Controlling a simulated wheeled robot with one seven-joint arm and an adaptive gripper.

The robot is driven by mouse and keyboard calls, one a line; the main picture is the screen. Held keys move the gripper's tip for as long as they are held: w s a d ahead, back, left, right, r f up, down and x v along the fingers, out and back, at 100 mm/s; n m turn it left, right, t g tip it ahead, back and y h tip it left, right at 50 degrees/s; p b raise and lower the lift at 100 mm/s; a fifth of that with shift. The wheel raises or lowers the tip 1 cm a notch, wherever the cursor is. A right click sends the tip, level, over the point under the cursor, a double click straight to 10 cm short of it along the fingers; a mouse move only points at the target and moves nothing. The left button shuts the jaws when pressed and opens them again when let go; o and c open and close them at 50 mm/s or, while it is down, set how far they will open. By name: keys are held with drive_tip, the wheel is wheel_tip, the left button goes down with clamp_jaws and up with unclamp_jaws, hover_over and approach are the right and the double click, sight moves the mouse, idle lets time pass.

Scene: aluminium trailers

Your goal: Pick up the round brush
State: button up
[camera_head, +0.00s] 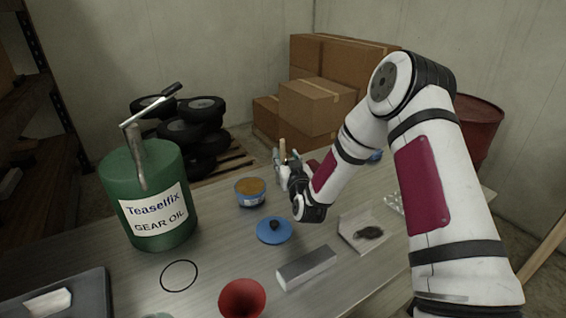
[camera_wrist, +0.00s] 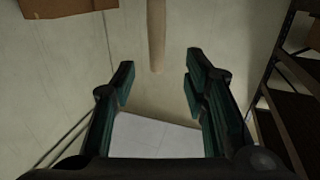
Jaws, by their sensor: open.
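A light wooden stick (camera_head: 283,149) stands upright by my gripper in the head view; it looks like a handle, perhaps the round brush's. A wooden rod (camera_wrist: 156,35) also shows in the wrist view, at top centre, in line with the gap between the fingers. No bristles can be made out. My gripper (camera_head: 281,166) is over the far part of the table, partly hidden by its own wrist. In the wrist view its fingers (camera_wrist: 160,85) are apart, with nothing held between them. Whether the rod lies between the fingers or beyond them is unclear.
The table (camera_head: 225,235) bears a green gear oil can (camera_head: 150,185), a blue tub (camera_head: 250,200), a blue lid (camera_head: 272,233), a grey bar (camera_head: 306,268), a red funnel-like cup (camera_head: 242,298) and a light tray (camera_head: 350,240). Cardboard boxes (camera_head: 310,108) and tyres (camera_head: 190,132) stand behind.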

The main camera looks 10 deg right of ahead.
sight(283, 147)
drive_tip(key=shift+w+d, duration=0.2)
drive_tip(key=shift+w, duration=3.4)
clamp_jaws()
